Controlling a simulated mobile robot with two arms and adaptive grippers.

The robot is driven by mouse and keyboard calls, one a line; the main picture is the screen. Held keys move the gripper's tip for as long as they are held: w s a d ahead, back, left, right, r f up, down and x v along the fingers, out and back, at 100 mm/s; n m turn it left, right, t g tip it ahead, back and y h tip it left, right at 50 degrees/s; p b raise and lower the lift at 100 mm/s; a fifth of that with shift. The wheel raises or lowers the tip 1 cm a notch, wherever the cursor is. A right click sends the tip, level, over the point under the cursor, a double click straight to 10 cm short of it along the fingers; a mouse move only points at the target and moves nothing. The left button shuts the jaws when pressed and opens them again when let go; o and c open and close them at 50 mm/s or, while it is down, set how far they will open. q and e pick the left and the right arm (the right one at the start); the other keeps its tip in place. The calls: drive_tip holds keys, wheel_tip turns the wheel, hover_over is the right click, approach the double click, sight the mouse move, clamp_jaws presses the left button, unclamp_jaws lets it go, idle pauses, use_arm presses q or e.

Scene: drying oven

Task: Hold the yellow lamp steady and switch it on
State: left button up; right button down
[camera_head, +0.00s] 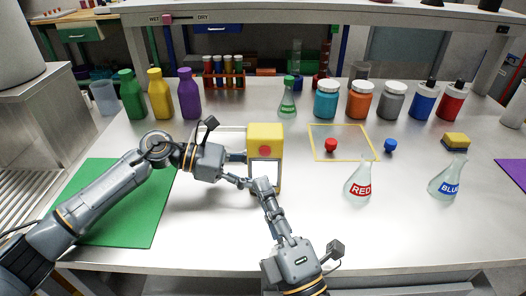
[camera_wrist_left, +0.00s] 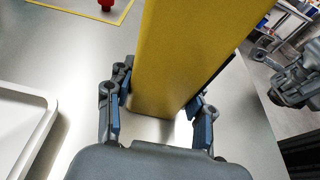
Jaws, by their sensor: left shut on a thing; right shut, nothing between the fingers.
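The yellow lamp (camera_head: 265,135) stands upright on the white table near the middle. It is a boxy yellow block with a red button (camera_head: 265,151) on its front and a pale panel (camera_head: 264,168) below; I cannot tell whether it is lit. My left gripper (camera_head: 243,169) is shut on the lamp from the left. In the left wrist view the lamp's yellow body (camera_wrist_left: 185,55) sits between the finger pads (camera_wrist_left: 158,118). My right gripper (camera_head: 262,184) is shut and empty, in front of the lamp's lower panel, below the button. I cannot tell whether it touches.
A white tray (camera_wrist_left: 22,125) lies beside the lamp, and a green mat (camera_head: 125,222) lies at left. Glass flasks labelled RED (camera_head: 358,188) and BLUE (camera_head: 447,184) stand at right. Bottles and jars line the back. The front right table is clear.

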use_arm(q)
drive_tip(key=o, duration=0.9)
drive_tip(key=shift+o, duration=0.2)
drive_tip(key=shift+a, duration=0.1)
